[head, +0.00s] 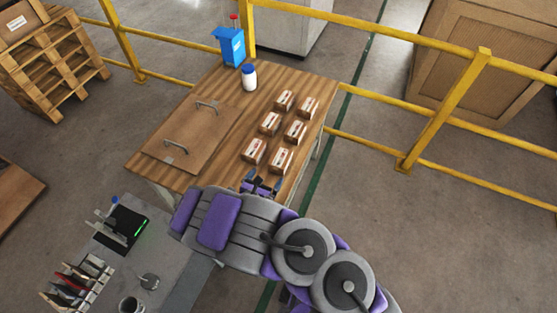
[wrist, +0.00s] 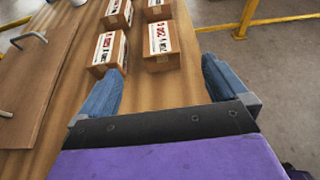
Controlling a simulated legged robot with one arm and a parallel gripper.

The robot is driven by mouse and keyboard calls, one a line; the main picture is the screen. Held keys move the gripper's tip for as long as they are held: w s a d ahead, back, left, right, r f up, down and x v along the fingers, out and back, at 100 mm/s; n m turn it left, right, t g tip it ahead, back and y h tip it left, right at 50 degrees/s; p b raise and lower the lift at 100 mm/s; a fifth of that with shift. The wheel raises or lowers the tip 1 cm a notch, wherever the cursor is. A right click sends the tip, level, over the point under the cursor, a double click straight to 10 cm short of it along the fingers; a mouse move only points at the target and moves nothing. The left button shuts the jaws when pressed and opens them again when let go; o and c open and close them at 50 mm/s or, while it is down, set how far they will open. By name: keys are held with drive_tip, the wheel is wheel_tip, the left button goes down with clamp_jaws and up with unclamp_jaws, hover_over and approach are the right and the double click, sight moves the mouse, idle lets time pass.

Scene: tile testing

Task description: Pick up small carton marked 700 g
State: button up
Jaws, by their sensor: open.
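Several small brown cartons with white labels stand in two columns on the wooden table (head: 217,95). The nearest pair is a left carton (head: 253,151) and a right carton (head: 280,160); in the wrist view they are the left carton (wrist: 108,52) and the right carton (wrist: 160,46). The label print is too small or blurred to tell which is marked 700 g. My gripper (head: 262,184) is at the table's near edge, just short of the nearest pair. In the wrist view my gripper (wrist: 160,85) is open and empty, its blue-grey fingers wide apart, with the right carton ahead between them.
A brown board with two handles (head: 190,135) lies on the table's left. A white bottle (head: 249,78) and a blue box (head: 231,46) stand at the far end. Yellow railings (head: 385,150) run behind and right of the table.

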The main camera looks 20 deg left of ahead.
drive_tip(key=b, duration=0.2)
approach(280, 157)
drive_tip(key=x, duration=0.5)
drive_tip(key=shift+w+d+b, duration=0.15)
drive_tip(key=shift+d+b, duration=0.15)
drive_tip(key=shift+b, duration=0.05)
drive_tip(key=shift+w+d+f, duration=0.15)
drive_tip(key=shift+w+f, duration=0.1)
drive_tip(key=shift+w, duration=0.25)
drive_tip(key=shift+a+b+x, duration=0.2)
drive_tip(key=shift+b+x, duration=0.25)
drive_tip(key=shift+x, duration=0.65)
drive_tip(key=shift+a+b+x, duration=0.2)
drive_tip(key=shift+b+x, duration=0.2)
drive_tip(key=shift+x, duration=0.7)
drive_tip(key=shift+d, duration=0.1)
drive_tip(key=shift+c, duration=0.3)
drive_tip(key=shift+c, duration=0.7)
drive_tip(key=c, duration=1.4)
